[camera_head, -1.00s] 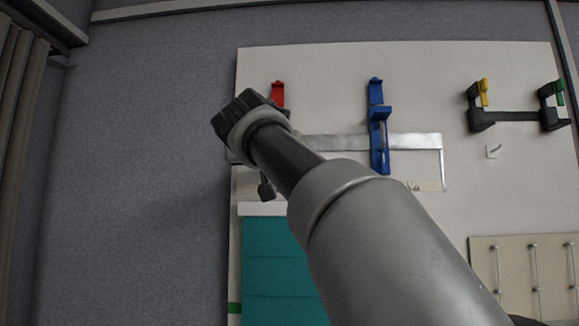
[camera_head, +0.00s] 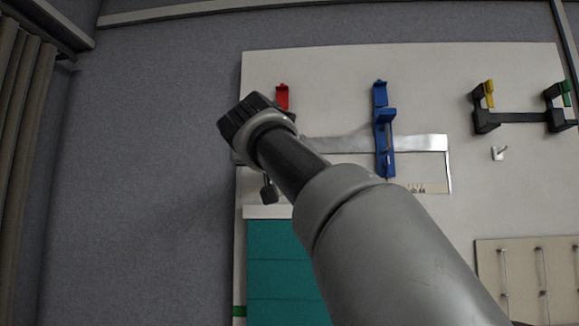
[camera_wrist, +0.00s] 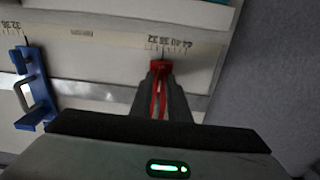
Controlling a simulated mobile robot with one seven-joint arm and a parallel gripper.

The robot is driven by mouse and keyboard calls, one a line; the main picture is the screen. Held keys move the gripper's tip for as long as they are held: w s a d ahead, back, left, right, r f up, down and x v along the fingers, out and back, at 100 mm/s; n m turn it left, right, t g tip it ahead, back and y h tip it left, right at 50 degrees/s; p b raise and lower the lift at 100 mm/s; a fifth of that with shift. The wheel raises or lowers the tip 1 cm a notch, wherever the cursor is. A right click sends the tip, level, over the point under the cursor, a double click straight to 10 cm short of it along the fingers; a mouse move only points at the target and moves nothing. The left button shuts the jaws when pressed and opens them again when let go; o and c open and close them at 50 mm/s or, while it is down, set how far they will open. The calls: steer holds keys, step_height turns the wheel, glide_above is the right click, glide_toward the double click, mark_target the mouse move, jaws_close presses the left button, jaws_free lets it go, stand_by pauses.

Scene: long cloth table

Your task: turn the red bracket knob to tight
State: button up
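The red bracket (camera_head: 282,97) is on the white wall board; in the head view only its top shows above my arm. In the wrist view the red bracket (camera_wrist: 160,78) is straight ahead, between the dark fingers of my gripper (camera_wrist: 162,92). Strips of red show in the narrow gap between the fingers. I cannot make out the knob or whether the fingers press on anything. In the head view my arm hides most of the gripper; a dark part (camera_head: 269,191) hangs below the wrist.
A blue bracket (camera_head: 382,128) stands to the right on a silver bar (camera_head: 345,146). Black brackets with yellow (camera_head: 489,90) and green (camera_head: 553,92) parts are further right. A white hook (camera_head: 498,153) and teal panel (camera_head: 280,270) are lower. Grey wall lies left of the board.

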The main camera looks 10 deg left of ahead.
steer(key=s+d+b, duration=0.1)
steer(key=s+b, duration=0.6)
steer(key=s, duration=1)
steer(key=shift+s, duration=0.2)
